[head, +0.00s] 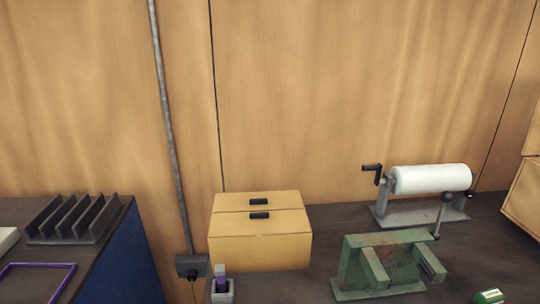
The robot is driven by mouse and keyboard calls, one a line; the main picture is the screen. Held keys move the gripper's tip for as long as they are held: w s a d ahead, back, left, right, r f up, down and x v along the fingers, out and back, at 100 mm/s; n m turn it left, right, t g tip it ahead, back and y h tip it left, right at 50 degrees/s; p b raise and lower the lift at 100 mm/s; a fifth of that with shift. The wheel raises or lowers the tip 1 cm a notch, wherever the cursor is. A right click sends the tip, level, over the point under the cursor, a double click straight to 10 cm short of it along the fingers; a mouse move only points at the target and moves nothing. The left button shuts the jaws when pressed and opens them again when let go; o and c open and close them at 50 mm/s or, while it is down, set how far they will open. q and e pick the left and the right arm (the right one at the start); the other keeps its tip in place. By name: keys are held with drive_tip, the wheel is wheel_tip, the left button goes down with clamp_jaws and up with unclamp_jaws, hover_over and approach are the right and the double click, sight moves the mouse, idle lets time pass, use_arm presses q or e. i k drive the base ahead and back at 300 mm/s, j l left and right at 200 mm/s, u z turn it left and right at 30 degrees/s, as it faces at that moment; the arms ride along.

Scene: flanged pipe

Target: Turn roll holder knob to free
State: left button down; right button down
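The roll holder (420,217) stands at the back right of the dark counter, on a flat grey base. It carries a white roll (431,178) lying level across it. A black crank-like knob (372,168) sticks out at the roll's left end. Which of these parts is the task's knob, I cannot tell for sure. Neither of my grippers is in the head view.
A green vise-like device (372,262) stands in front of the roll holder. A yellow drawer box (259,250) sits left of it, with a small grey holder (222,291) in front. A black slotted rack (72,220) and purple frame (38,268) lie on the left bench.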

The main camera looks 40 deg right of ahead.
sight(469, 194)
drive_tip(key=z, duration=2.25)
drive_tip(key=l+u, duration=0.25)
drive_tip(key=l, duration=0.2)
drive_tip(key=k+l+u, duration=0.1)
drive_tip(key=l+u, duration=0.2)
drive_tip(key=k+l+u, duration=0.25)
drive_tip(key=l, duration=0.25)
drive_tip(key=i+l, duration=0.05)
drive_tip(key=i, duration=0.05)
